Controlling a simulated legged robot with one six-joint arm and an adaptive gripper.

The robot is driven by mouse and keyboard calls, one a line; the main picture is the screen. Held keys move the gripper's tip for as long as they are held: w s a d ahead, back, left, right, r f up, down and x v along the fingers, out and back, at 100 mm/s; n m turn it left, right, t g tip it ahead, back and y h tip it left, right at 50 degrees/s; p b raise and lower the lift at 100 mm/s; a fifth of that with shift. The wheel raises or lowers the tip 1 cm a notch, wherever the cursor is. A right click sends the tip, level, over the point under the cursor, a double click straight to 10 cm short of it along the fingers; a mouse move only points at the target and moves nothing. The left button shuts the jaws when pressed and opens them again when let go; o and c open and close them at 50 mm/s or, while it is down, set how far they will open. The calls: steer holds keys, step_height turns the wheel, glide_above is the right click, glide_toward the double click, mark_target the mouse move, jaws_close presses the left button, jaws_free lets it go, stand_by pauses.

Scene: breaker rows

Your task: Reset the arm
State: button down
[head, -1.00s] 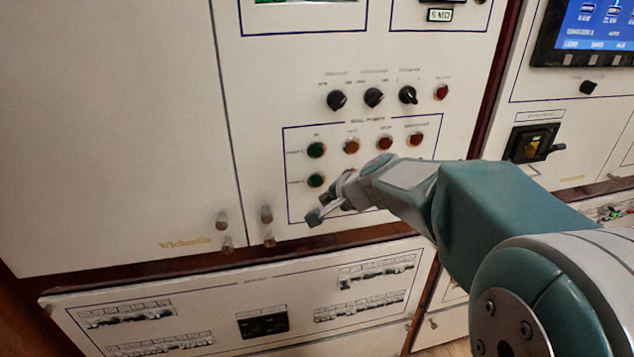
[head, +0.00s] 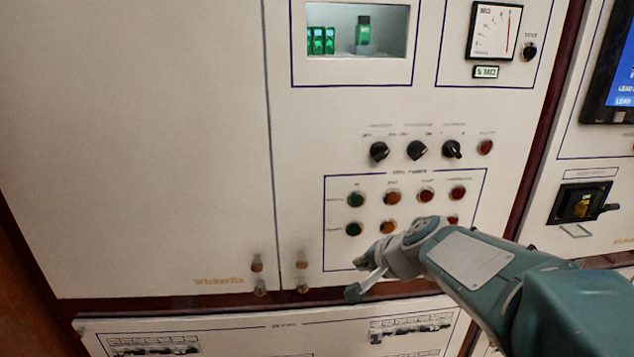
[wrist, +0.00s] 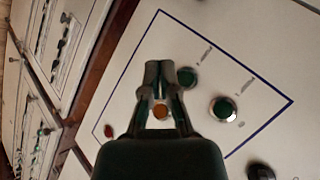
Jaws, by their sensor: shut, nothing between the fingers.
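My arm reaches in from the lower right of the head view, and my gripper (head: 362,282) is in front of the lower edge of the bordered button panel. In the wrist view my gripper (wrist: 159,68) is shut, its fingertips together with nothing between them. Green buttons (wrist: 223,108) and an orange button (wrist: 160,110) show around and behind the fingers there. In the head view the panel has green buttons (head: 356,199), orange buttons (head: 392,197) and red buttons (head: 426,194). My wrist hides part of the lower row. I cannot tell whether the fingers touch the panel.
Black rotary knobs (head: 417,150) sit above the buttons. A lower panel with breaker rows (head: 410,328) lies below. A black and yellow switch (head: 582,203) and a screen (head: 612,85) are at the right. The blank cabinet door (head: 140,150) at left is clear.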

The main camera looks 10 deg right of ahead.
steer(key=s+d+n+g+h, duration=0.1)
steer(key=s+n+h, duration=0.3)
steer(key=s, duration=1.8)
steer(key=f+n+g, duration=0.1)
steer(key=n, duration=0.4)
steer(key=shift+g, duration=0.3)
